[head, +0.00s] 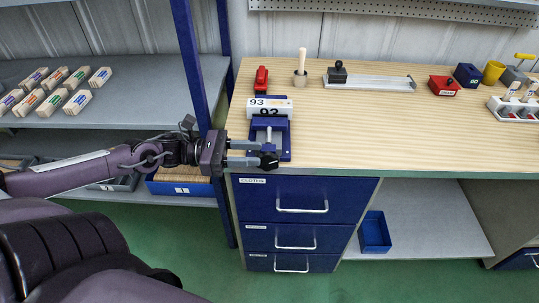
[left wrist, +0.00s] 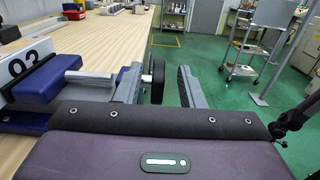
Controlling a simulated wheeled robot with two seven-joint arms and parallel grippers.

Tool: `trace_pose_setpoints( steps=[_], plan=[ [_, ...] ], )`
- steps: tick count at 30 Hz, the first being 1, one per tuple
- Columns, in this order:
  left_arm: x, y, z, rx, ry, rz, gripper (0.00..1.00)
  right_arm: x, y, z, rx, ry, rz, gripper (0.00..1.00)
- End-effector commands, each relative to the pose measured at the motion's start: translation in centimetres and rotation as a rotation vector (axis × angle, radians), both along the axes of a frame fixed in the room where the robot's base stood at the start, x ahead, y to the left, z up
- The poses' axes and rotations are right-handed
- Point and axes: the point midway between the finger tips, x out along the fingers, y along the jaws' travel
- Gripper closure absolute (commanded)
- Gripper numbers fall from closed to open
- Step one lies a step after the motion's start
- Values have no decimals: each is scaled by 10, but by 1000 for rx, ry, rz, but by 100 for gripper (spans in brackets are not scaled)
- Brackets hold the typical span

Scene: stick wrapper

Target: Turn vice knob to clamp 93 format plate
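The white 93 format plate (head: 265,104) sits in the blue vice (head: 284,147) at the left front corner of the wooden workbench. In the left wrist view the plate (left wrist: 28,60) is at the left edge, cut off. The vice's black knob (head: 268,162) faces the front edge of the bench. My left gripper (head: 256,153) reaches in from the left, fingers spread and pointing at the knob. In the left wrist view the knob (left wrist: 158,82) appears between the two open fingers (left wrist: 160,86), nearer the left one. Contact cannot be told. My right gripper is not in view.
Blue drawers (head: 308,200) stand below the vice. A red stapler-like object (head: 261,79), a wooden-handled tool (head: 301,68) and a metal slide fixture (head: 370,82) stand behind on the workbench (head: 360,130). A blue shelf post (head: 190,65) rises left of the bench. The bench's middle is clear.

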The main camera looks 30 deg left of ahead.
Motion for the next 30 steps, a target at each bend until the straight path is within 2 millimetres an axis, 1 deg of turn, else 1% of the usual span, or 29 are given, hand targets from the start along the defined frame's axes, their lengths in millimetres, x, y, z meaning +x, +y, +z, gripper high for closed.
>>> trace_pose_setpoints(
  steps=[1,3,9,15,22,23,30],
  plan=[
    [5,-7,-1,0,-4,-2,65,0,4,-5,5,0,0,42],
    [10,-16,-1,0,-4,-2,65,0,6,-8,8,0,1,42],
    [20,-31,0,-1,-1,1,65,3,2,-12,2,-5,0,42],
    [23,-36,0,-1,3,2,65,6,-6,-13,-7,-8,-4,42],
    [23,-37,0,-1,3,3,65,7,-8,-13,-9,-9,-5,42],
    [23,-37,0,-1,3,3,67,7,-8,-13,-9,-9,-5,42],
    [23,-36,0,-1,3,3,99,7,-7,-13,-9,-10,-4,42]
  ],
)
